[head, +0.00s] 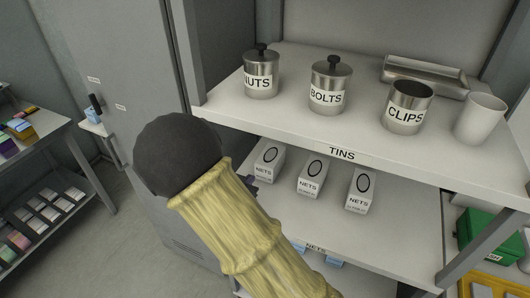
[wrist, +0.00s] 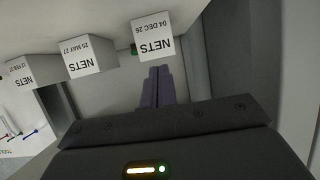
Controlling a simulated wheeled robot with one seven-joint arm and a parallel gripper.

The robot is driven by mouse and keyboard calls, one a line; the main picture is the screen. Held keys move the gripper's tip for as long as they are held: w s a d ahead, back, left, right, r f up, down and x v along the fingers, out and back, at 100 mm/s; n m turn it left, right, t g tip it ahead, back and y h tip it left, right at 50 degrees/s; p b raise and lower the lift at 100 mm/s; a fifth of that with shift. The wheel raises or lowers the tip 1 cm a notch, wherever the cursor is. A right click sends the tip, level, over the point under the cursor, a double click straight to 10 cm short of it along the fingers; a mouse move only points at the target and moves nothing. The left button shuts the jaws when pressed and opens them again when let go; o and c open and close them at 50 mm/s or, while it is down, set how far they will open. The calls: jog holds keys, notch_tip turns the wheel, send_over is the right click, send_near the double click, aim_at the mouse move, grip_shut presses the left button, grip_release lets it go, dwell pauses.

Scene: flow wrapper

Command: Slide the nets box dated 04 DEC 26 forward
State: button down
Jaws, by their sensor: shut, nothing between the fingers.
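The nets box dated 04 DEC 26 (wrist: 154,42) is a white carton, seen upside down in the wrist view. It is the leftmost of three NETS boxes in the head view (head: 268,161). In the head view my arm hides most of the gripper, and only a dark bit (head: 252,181) shows at the box's lower left.
Nets boxes dated 25 MAY 27 (wrist: 84,56) and another with an unclear date (wrist: 34,72) stand beside it. The TINS shelf (head: 230,108) overhangs the row, carrying NUTS (head: 261,76), BOLTS (head: 329,88) and CLIPS (head: 408,110) tins. Bare shelf (head: 400,235) lies in front of the boxes.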

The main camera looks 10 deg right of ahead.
aim_at(270, 156)
jog(key=shift+s+r+h, duration=0.1)
jog(key=shift+r+h, duration=0.15)
jog(key=shift+h, duration=0.05)
jog(key=shift+d, duration=0.1)
jog(key=w+d, duration=0.2)
jog(key=w, duration=0.1)
jog(key=w+d+p, duration=0.1)
jog(key=w+d, duration=0.2)
jog(key=w+d+p, duration=0.1)
jog(key=w+d, duration=0.1)
jog(key=w, duration=0.2)
jog(key=shift+d, duration=0.15)
jog(key=shift+s+f, duration=0.1)
jog(key=shift+f, duration=0.7)
jog(key=shift+s+a+f, duration=0.1)
jog(key=shift+s+a, duration=0.05)
jog(key=shift+a, duration=0.05)
